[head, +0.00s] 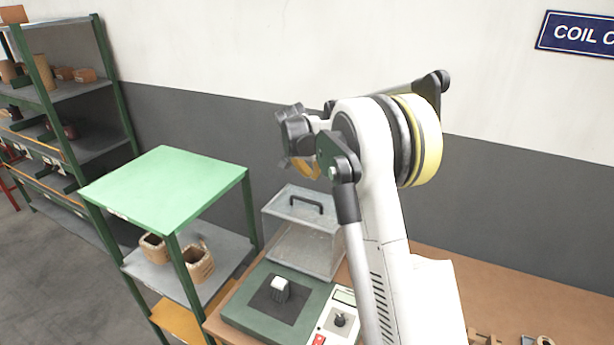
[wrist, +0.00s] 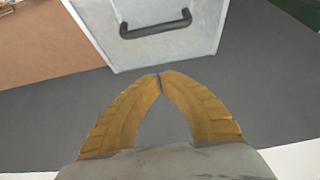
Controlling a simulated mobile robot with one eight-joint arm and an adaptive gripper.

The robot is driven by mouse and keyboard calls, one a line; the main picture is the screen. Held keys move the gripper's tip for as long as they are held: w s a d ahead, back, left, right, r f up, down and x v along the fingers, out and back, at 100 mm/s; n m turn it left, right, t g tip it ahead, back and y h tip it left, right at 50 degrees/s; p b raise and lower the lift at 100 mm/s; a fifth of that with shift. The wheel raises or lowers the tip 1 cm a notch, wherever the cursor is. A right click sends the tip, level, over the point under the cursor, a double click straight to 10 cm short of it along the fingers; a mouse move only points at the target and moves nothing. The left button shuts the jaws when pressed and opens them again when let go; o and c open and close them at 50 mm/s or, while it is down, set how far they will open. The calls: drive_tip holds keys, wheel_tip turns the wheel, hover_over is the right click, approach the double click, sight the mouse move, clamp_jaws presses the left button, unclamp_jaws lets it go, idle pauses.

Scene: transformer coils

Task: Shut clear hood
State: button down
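The clear hood (head: 298,232) stands raised on edge at the back of a green tester base (head: 245,310) in the head view. My gripper (head: 303,168) is above and behind the hood in the head view. In the wrist view its yellow fingers (wrist: 160,75) meet at the tips, with nothing between them. The fingertips appear just off the hood's edge; I cannot tell whether they touch.
A green-topped shelf (head: 165,190) stands to the left on the bench's side. The wooden bench (head: 520,300) extends right, and the wall is close behind.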

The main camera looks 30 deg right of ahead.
hover_over(310, 206)
drive_tip(key=w+d, duration=0.2)
drive_tip(key=d, duration=0.1)
drive_tip(key=f, duration=0.6)
drive_tip(key=shift+w+d+f, duration=0.1)
drive_tip(key=shift+w+f, duration=0.1)
drive_tip(key=shift+f, duration=0.2)
drive_tip(key=shift+s+f, duration=0.1)
drive_tip(key=shift+f, duration=0.25)
drive_tip(key=s+a, duration=0.2)
drive_tip(key=a, duration=0.1)
drive_tip(key=shift+f, duration=0.15)
drive_tip(key=shift+s, duration=0.1)
